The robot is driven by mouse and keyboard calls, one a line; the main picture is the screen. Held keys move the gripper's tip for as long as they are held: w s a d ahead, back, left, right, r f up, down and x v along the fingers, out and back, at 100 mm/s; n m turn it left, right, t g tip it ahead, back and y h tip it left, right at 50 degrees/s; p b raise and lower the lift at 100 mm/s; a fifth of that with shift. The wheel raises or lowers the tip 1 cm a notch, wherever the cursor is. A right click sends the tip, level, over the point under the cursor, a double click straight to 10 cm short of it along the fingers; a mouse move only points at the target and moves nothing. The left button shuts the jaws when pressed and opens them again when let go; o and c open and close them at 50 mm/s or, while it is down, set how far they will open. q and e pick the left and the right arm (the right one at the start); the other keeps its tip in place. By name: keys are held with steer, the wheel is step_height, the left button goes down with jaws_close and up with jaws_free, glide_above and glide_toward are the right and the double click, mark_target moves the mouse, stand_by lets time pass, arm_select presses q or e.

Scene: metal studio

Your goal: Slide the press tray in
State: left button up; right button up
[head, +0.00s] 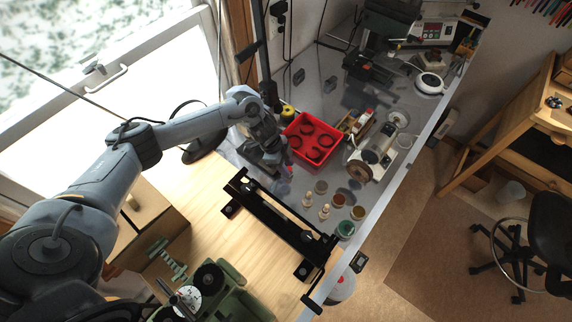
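A red tray (290,137) with several dark curved pieces in it sits on the grey metal bench top, in the middle of the head view. I cannot tell for certain that it is the press tray. My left gripper (280,163) points down just left of the red tray's near left side. Its fingertips are small and partly blurred into the background, so I cannot tell whether they are open, or whether they touch the tray. A dark machine (385,35) stands at the back of the bench and may be the press. My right gripper is not visible.
A black rail frame (275,222) lies across the wood-metal edge in front. A green machine (225,292) is at the front. Some bare metal bench shows behind the tray.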

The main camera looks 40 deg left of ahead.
arm_select(q)
jaws_close()
steer(key=shift+a, duration=0.1)
steer(key=a, duration=0.3)
steer(key=shift+s+a, duration=0.15)
steer(key=shift+a, duration=0.1)
steer(key=shift+o, duration=1.8)
jaws_free()
steer(key=shift+d, duration=0.1)
steer(key=b+v, duration=0.1)
steer(key=v, duration=0.9)
steer(key=shift+r+b, duration=0.35)
steer(key=shift+r, duration=0.05)
